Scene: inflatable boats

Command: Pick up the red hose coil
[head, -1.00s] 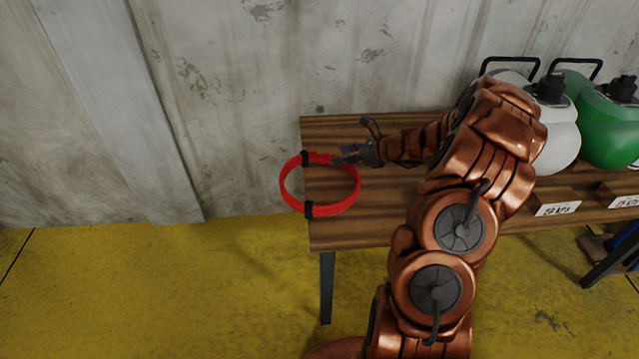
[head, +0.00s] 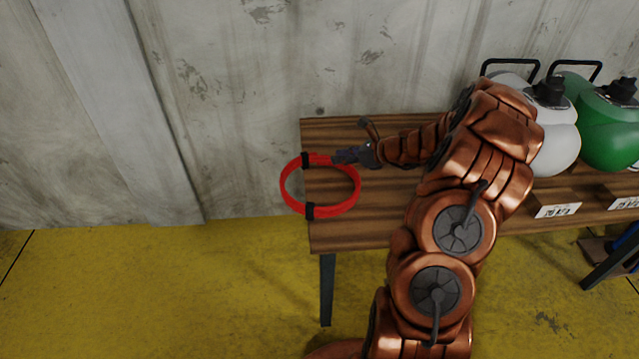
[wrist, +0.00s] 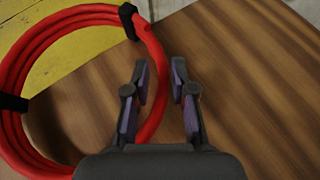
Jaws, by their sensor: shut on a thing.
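The red hose coil (head: 287,188) has black ties and is at the left end of the wooden bench in the head view, its left part reaching past the bench edge. My gripper (head: 338,157) is at the coil's upper right side. The gripper is shut on the coil. Whether the coil touches the bench is hard to tell.
The wooden bench (head: 380,215) stands against a grey wall (head: 250,100). A white container (head: 555,145) and a green container (head: 608,130) stand at its right, with labelled blocks in front. Yellow floor (head: 150,290) is open at the left.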

